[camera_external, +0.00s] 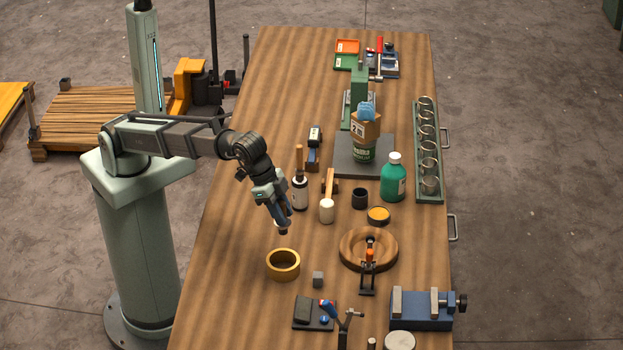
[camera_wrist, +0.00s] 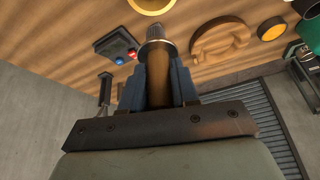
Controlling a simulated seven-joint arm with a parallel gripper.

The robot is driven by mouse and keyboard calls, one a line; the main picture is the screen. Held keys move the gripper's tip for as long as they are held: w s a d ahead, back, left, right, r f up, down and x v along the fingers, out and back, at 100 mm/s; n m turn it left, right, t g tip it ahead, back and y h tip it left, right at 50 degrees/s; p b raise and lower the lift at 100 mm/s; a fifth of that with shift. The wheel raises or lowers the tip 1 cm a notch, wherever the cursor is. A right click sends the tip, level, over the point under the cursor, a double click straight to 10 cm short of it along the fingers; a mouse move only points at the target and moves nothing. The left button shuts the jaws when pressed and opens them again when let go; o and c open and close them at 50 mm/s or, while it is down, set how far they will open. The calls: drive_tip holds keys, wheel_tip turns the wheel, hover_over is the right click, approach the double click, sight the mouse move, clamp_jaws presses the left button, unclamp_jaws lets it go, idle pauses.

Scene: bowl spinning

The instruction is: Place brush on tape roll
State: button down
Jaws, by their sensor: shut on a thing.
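My gripper (camera_external: 283,220) hangs above the table, a little behind the yellow tape roll and apart from it. In the wrist view my gripper (camera_wrist: 158,90) has its blue fingers shut on the brown handle of the brush (camera_wrist: 158,70). The brush's grey, ribbed end points away from the gripper. In the outside view the brush is mostly hidden by the fingers. The tape roll (camera_external: 283,273) lies flat on the table with its hole facing up. Part of its ring (camera_wrist: 152,9) shows at the top edge of the wrist view.
A small grey cube (camera_external: 318,279) and a wooden ring-shaped dish (camera_external: 348,257) lie right of the tape roll. The table left of the roll is clear.

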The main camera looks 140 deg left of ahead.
drive_tip(key=shift+s+a+f+n, duration=0.1)
drive_tip(key=shift+s+n, duration=0.1)
drive_tip(key=shift+n, duration=0.3)
drive_tip(key=shift+s+f, duration=0.1)
drive_tip(key=shift+f, duration=0.45)
hover_over(283, 260)
drive_tip(key=shift+f, duration=4.45)
drive_tip(key=shift+f, duration=0.15)
drive_tip(key=c, duration=0.8)
unclamp_jaws()
drive_tip(key=shift+c, duration=0.2)
drive_tip(key=v, duration=1.2)
drive_tip(key=shift+r, duration=0.25)
